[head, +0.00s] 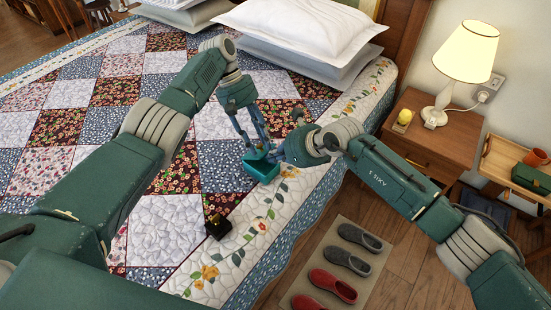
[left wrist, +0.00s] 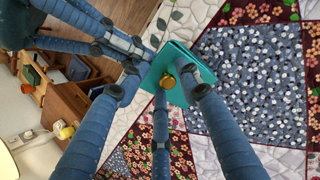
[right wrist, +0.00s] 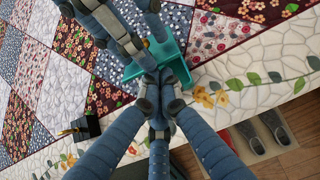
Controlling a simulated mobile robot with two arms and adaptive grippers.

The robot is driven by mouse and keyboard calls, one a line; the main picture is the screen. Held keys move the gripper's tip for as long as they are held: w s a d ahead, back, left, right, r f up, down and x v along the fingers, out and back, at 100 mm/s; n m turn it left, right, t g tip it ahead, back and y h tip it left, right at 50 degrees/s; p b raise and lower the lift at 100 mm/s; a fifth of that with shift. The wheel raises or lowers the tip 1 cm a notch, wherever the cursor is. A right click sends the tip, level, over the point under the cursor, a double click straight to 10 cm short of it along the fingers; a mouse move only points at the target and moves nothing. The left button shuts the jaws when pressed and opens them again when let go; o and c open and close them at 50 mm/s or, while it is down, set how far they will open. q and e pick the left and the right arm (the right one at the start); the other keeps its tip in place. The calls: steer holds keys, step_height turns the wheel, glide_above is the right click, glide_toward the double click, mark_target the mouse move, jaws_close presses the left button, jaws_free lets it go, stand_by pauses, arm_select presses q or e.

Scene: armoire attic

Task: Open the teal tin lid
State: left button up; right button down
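The teal tin (head: 262,168) sits on the quilt near the bed's right edge. In the left wrist view its teal lid (left wrist: 178,58) has a round gold knob (left wrist: 167,81). My left gripper (head: 263,147) is above the tin, fingers spread around the knob with visible gaps. My right gripper (head: 283,156) is at the tin's right side. In the right wrist view its fingers come together (right wrist: 160,82) at the near edge of the tin (right wrist: 172,60), seemingly pinching it; the exact contact is hidden. I cannot tell whether the lid is raised.
A small dark box with gold on top (head: 217,227) sits on the quilt nearer me. White pillows (head: 300,28) lie at the bed's head. A nightstand (head: 430,135) with a lamp (head: 466,55) stands right. Slippers (head: 345,260) rest on a floor mat. The quilt's left side is clear.

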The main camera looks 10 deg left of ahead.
arm_select(q)
step_height(320, 180, up, 9)
arm_select(e)
steer(key=v, duration=1.2)
steer(key=shift+d+f, duration=0.1)
